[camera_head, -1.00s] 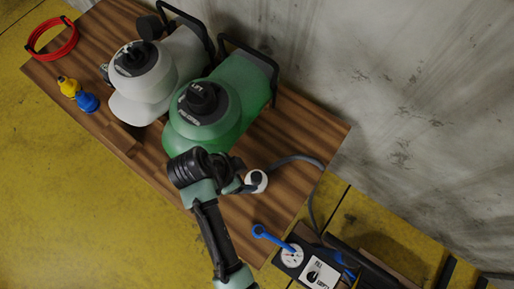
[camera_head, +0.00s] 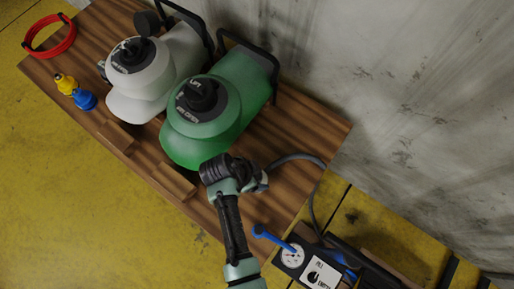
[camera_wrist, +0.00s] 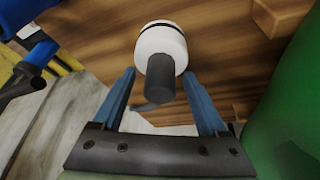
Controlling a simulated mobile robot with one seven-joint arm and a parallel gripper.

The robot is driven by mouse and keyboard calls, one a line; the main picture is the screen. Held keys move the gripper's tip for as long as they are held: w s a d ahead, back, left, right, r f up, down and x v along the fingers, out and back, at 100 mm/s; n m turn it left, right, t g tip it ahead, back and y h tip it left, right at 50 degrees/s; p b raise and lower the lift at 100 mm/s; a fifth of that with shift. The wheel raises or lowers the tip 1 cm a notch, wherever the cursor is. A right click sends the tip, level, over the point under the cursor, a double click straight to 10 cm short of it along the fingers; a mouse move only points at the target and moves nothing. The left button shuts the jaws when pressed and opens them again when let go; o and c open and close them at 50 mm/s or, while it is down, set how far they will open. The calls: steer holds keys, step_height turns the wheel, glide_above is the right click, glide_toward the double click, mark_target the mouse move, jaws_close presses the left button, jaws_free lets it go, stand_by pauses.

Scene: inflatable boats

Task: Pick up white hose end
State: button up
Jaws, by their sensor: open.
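The white hose end (camera_wrist: 162,42) shows in the wrist view as a white round cap with a dark band and a grey hose stub (camera_wrist: 160,80) pointing towards my gripper. My gripper (camera_wrist: 164,72) is open, with one blue finger on each side of the stub. The white part lies just beyond the fingertips. I cannot tell whether a finger touches it. In the head view my gripper (camera_head: 262,182) is over the wooden table (camera_head: 312,135), right of the green tank. There my arm hides the white end, and the grey hose (camera_head: 300,158) runs off to the right.
The green tank (camera_head: 222,135) stands close to my gripper, with a white tank (camera_head: 150,85) behind it. A panel with a gauge and blue handle (camera_head: 272,238) lies below right. A red coil (camera_head: 50,36) and yellow and blue fittings (camera_head: 85,99) are far left.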

steer(key=shift+c, duration=0.2)
jaws_close()
steer(key=shift+r, duration=0.15)
